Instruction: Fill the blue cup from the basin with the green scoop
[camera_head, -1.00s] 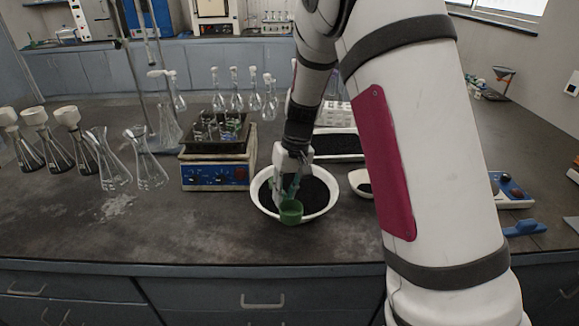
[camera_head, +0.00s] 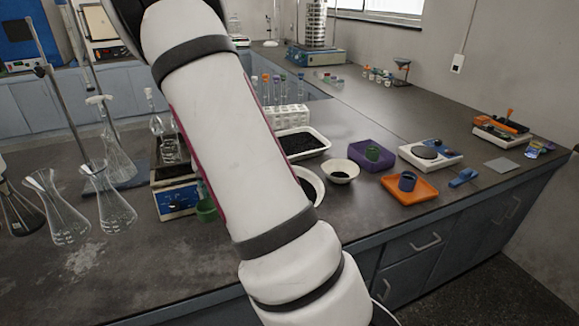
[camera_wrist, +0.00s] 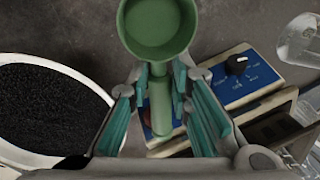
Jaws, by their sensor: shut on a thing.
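The green scoop (camera_wrist: 158,28) is in my gripper (camera_wrist: 161,76), which is shut on its handle in the wrist view. Its bowl shows plain green inside, with no black grains visible. The white basin (camera_wrist: 88,78) of black grains lies to the left of the gripper in the wrist view. In the head view my arm covers most of the basin (camera_head: 319,186).
A blue-and-white device (camera_head: 176,203) stands close by the scoop; its knob panel (camera_wrist: 240,75) shows in the wrist view. Glass flasks (camera_head: 108,200) stand at left. A small white bowl (camera_head: 340,170), purple box (camera_head: 358,160) and white balance (camera_head: 430,150) stand right of the arm.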

